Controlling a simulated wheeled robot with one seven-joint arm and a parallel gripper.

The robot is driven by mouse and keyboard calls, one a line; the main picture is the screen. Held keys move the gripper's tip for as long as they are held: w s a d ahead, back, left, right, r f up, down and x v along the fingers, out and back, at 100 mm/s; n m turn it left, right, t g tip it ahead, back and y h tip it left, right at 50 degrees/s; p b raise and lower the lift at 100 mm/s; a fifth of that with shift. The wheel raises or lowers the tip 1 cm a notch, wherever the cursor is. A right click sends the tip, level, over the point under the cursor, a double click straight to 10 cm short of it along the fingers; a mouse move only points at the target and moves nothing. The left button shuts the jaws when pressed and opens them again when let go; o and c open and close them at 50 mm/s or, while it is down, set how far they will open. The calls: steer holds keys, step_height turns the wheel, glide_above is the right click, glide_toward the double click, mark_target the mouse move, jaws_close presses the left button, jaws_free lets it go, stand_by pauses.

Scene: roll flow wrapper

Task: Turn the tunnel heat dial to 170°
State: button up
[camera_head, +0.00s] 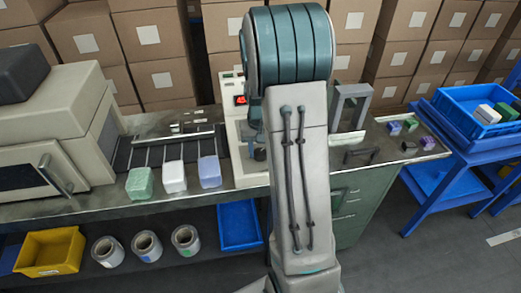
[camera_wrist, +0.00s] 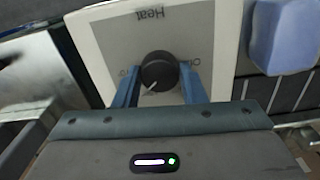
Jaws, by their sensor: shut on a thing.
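The tunnel heat dial (camera_wrist: 159,71) is a round black knob with a light pointer line, on a pale panel (camera_wrist: 110,40) marked "Heat" in the wrist view. The lettering appears upside down there, and the pointer slants toward the lower left. My gripper (camera_wrist: 158,88) has a blue finger on each side of the dial and is shut on it. The scale around the dial is mostly hidden by the fingers.
Green (camera_head: 140,183), white (camera_head: 175,177) and lilac (camera_head: 210,171) wrapped blocks lie on the bench left of the panel. A grey arch-shaped frame (camera_head: 349,103) stands right of my arm. A blue crate (camera_head: 450,112) is at the far right.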

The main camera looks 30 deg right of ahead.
steer(key=m, duration=0.4)
steer(key=shift+m, duration=0.3)
steer(key=shift+m+p, duration=0.4)
steer(key=shift+m, duration=1.5)
steer(key=o, duration=1)
step_height(320, 180, up, 14)
steer(key=shift+f, duration=0.1)
